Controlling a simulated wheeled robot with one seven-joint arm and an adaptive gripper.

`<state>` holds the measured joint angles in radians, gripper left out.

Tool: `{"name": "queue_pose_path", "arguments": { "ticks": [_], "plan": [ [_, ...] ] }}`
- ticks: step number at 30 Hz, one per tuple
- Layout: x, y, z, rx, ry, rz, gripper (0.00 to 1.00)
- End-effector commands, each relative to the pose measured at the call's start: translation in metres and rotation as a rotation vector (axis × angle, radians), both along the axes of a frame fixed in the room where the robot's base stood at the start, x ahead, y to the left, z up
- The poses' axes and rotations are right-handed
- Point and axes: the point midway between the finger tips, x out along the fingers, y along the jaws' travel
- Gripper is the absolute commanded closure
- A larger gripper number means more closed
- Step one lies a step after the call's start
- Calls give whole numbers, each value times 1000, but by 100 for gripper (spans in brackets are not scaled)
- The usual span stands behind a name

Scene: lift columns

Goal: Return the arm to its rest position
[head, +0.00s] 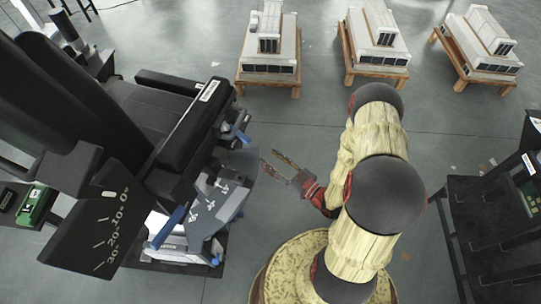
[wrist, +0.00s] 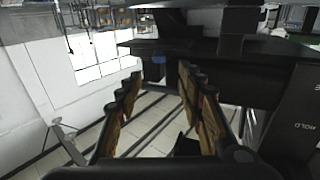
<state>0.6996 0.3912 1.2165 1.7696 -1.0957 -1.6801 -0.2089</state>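My arm shows in the head view as cream-coloured links with black joints, rising from a round speckled base. It bends toward the left. My gripper (head: 277,163) hangs over the grey floor between the arm and the black machine at left. Its two fingers are spread apart with nothing between them. In the wrist view my gripper (wrist: 158,85) also shows open and empty, with its brown fingers on both sides and dark machine parts behind.
A black machine (head: 115,110) with a marked angle scale stands close at left. A black rack (head: 490,220) stands at right. White model blocks on wooden pallets (head: 268,50) line the back, including a middle one (head: 375,45) and a right one (head: 480,45). Floor between is clear.

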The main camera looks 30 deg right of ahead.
Motion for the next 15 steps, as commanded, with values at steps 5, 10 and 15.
{"name": "queue_pose_path", "arguments": {
  "ticks": [5, 10, 15],
  "plan": [
    [0, 0, 0, 0, 0, 0, 62],
    [-1, 1, -7, -2, 28, 6, 62],
    [-11, 1, -65, -56, 244, 3, 62]
  ]
}}
